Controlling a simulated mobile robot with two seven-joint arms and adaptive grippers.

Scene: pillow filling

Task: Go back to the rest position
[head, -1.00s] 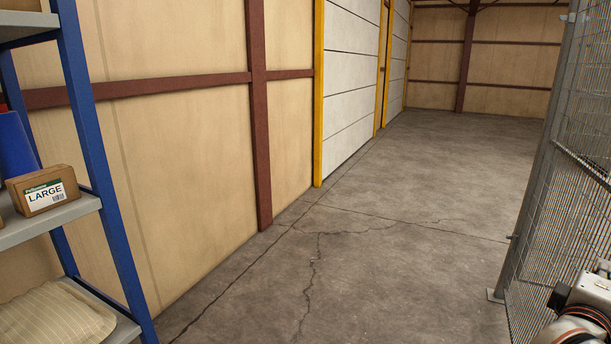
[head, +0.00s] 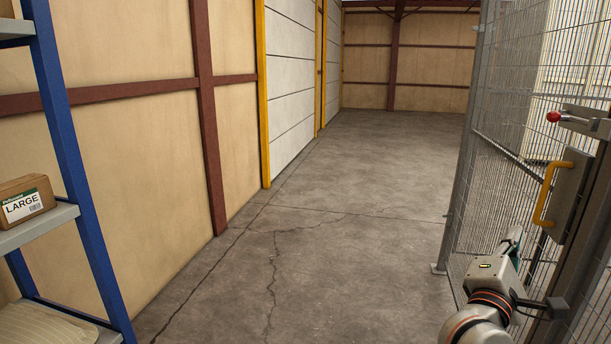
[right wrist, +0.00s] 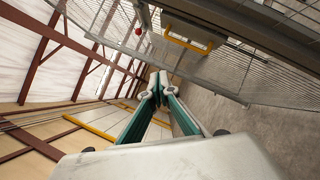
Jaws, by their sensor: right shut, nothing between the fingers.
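My right gripper (head: 512,245) shows at the lower right of the head view, in front of the wire mesh fence, with part of my right arm below it. In the right wrist view its two green-padded fingers (right wrist: 160,92) come together at the tips, shut with nothing between them. My left gripper is not in either view.
A blue-framed shelf rack (head: 72,170) stands at the left, with a LARGE box (head: 25,200) and a striped pillow (head: 45,326). A mesh fence (head: 500,130) with a yellow handle (head: 548,195) and red knob (head: 553,117) is close at right. The concrete floor (head: 330,240) between is clear.

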